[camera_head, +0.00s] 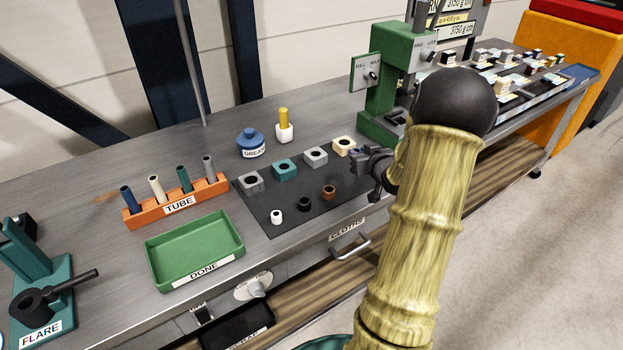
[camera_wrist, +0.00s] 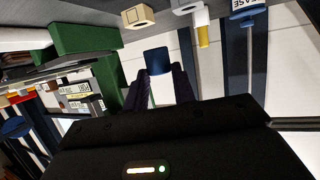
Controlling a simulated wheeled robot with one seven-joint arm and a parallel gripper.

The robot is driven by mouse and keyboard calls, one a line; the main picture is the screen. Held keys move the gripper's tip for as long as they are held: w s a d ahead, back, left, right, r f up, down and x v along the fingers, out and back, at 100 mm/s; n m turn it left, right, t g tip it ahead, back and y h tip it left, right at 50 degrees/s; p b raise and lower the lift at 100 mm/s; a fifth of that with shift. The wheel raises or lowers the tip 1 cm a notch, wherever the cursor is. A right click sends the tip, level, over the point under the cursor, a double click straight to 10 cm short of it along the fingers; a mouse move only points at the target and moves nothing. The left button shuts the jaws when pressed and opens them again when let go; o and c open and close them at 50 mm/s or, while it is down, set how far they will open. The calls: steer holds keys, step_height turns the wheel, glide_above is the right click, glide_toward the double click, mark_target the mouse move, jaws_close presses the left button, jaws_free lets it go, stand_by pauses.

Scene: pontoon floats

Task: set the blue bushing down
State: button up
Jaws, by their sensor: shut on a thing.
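My gripper (camera_head: 368,162) is over the right end of a dark mat (camera_head: 290,222) on the steel bench, beside the cream block. In the wrist view its two dark fingers (camera_wrist: 161,82) are shut on the blue bushing (camera_wrist: 156,61), which shows beyond their tips. In the head view I cannot clearly make out the bushing at the gripper. Small white (camera_head: 277,216), black (camera_head: 305,204) and brown (camera_head: 329,192) bushings stand on the front of the mat, apart from one another.
Grey (camera_head: 251,181), teal (camera_head: 285,169), pale grey (camera_head: 316,156) and cream (camera_head: 344,146) blocks line the mat's back. A green press (camera_head: 379,95) stands right of it. A green DONE tray (camera_head: 193,252) and orange tube rack (camera_head: 176,205) are left. Bare mat lies right of the brown bushing.

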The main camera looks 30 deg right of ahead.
glide_above(355, 190)
steer(key=shift+f, duration=2.95)
steer(key=shift+f, duration=2.1)
steer(key=shift+f, duration=0.15)
steer(key=o, duration=1)
